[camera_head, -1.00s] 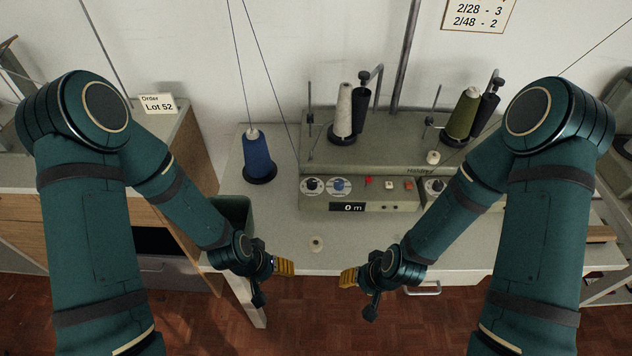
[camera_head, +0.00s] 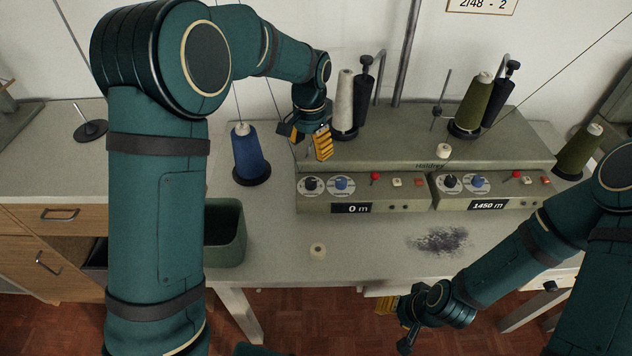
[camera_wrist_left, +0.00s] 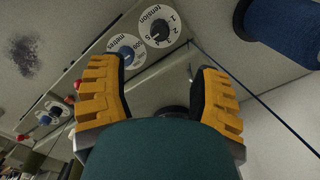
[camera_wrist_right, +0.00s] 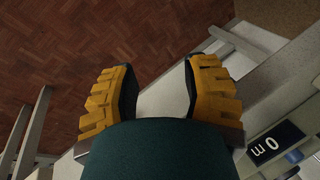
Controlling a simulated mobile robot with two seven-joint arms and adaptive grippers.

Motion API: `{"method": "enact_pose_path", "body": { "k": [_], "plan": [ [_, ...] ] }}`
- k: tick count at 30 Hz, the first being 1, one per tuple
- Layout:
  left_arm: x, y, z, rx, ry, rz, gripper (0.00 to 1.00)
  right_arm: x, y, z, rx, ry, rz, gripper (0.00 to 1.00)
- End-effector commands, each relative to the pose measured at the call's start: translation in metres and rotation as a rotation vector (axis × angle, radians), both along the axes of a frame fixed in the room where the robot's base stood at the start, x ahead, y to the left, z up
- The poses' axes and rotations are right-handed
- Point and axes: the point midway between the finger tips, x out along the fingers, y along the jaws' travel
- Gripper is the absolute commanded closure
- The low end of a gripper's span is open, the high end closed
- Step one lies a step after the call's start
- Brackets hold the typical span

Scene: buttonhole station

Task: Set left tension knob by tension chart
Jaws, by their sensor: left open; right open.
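The left tension knob (camera_head: 311,184) is black on a white dial at the left end of the machine's left panel. In the left wrist view the dial reads "tension" with numbers around the knob (camera_wrist_left: 159,30); I cannot read its pointer surely. The tension chart (camera_head: 482,5) on the wall is cut off at the top; only "2/48 - 2" reads clearly. My left gripper (camera_head: 307,140) is open and empty above the machine's left part, above the knob in the picture and apart from it. My right gripper (camera_head: 396,322) is open and empty by the table's front edge.
A blue knob (camera_head: 341,184) sits beside the tension knob, with a red switch (camera_head: 376,176) further right. A blue cone (camera_head: 249,155) stands left of the machine, a white cone (camera_head: 345,103) behind my left gripper. A green bin (camera_head: 226,232) and dark lint (camera_head: 440,241) are nearer the front.

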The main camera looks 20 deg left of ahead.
Motion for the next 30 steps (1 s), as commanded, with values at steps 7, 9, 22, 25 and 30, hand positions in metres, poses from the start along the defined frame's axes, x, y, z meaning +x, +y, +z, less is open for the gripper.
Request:
{"method": "enact_pose_path", "body": {
  "k": [7, 9, 22, 25, 30],
  "plan": [
    [-0.001, 0.000, -0.051, 0.002, 0.005, 0.000, 0.36, 0.002, 0.000, -0.013, -0.001, -0.006, -0.001, 0.53],
    [-0.001, 0.000, -0.065, 0.001, 0.005, 0.000, 0.36, 0.003, 0.000, -0.016, -0.001, -0.008, -0.002, 0.53],
    [-0.001, 0.000, -0.122, 0.000, 0.002, 0.001, 0.36, 0.006, -0.001, -0.029, -0.003, -0.014, -0.004, 0.53],
    [0.000, 0.000, -0.124, 0.000, 0.001, 0.001, 0.36, 0.006, -0.001, -0.029, -0.003, -0.014, -0.004, 0.53],
    [-0.001, 0.000, -0.125, 0.000, 0.001, 0.001, 0.36, 0.006, -0.001, -0.029, -0.003, -0.014, -0.004, 0.53]
  ]
}}
